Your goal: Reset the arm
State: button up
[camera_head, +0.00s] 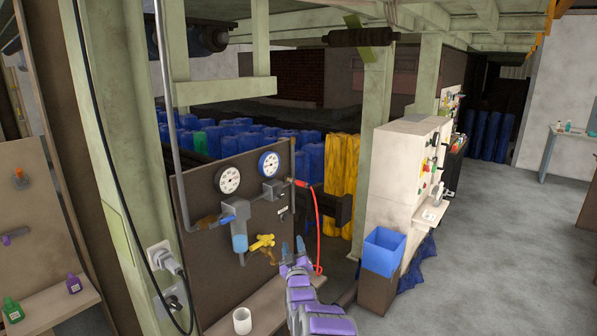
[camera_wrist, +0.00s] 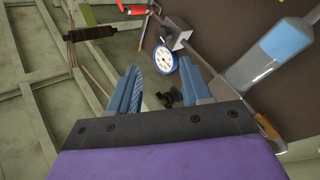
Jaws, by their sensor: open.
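My gripper (camera_head: 292,250) shows in the head view as blue fingers at the end of my purple arm, in front of the lower right of a brown panel (camera_head: 196,183). In the wrist view my gripper (camera_wrist: 158,92) has its two blue fingers spread apart with nothing between them. Beyond the fingertips are a round blue-rimmed gauge (camera_wrist: 165,58) and a clear blue cylinder (camera_wrist: 280,50). In the head view a yellow valve (camera_head: 262,242) is just left of my gripper; I cannot tell whether they touch.
The panel carries a white gauge (camera_head: 228,180), a blue gauge (camera_head: 268,164) and a red hose (camera_head: 317,225) close to my arm. A white cup (camera_head: 242,321) stands on the ledge below. A blue bin (camera_head: 383,250) stands to the right. Open grey floor (camera_head: 490,240) lies farther right.

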jog(key=s+r+m+g, duration=0.1)
jog(key=s+r+g, duration=0.1)
jog(key=s+g, duration=0.3)
jog(key=s+d+r+m+g, duration=0.1)
jog(key=s+r+g, duration=0.1)
jog(key=s, duration=0.6)
jog(key=s+r+m+g, duration=0.1)
jog(key=s+r+g, duration=0.25)
jog(key=s, duration=0.25)
jog(key=s+d+m+g+h, duration=0.1)
jog(key=s+d+g, duration=0.3)
jog(key=s, duration=1.3)
jog(key=s+d+f+m+g, duration=0.1)
jog(key=s+d+g, duration=0.3)
jog(key=s, duration=1.3)
jog(key=s+d+m+g+h, duration=0.1)
jog(key=s+d+g, duration=0.3)
jog(key=s, duration=1.3)
jog(key=d+m, duration=0.1)
jog(key=d, duration=0.1)
jog(key=shift+s+d+f+h, duration=0.3)
jog(key=shift+f, duration=0.05)
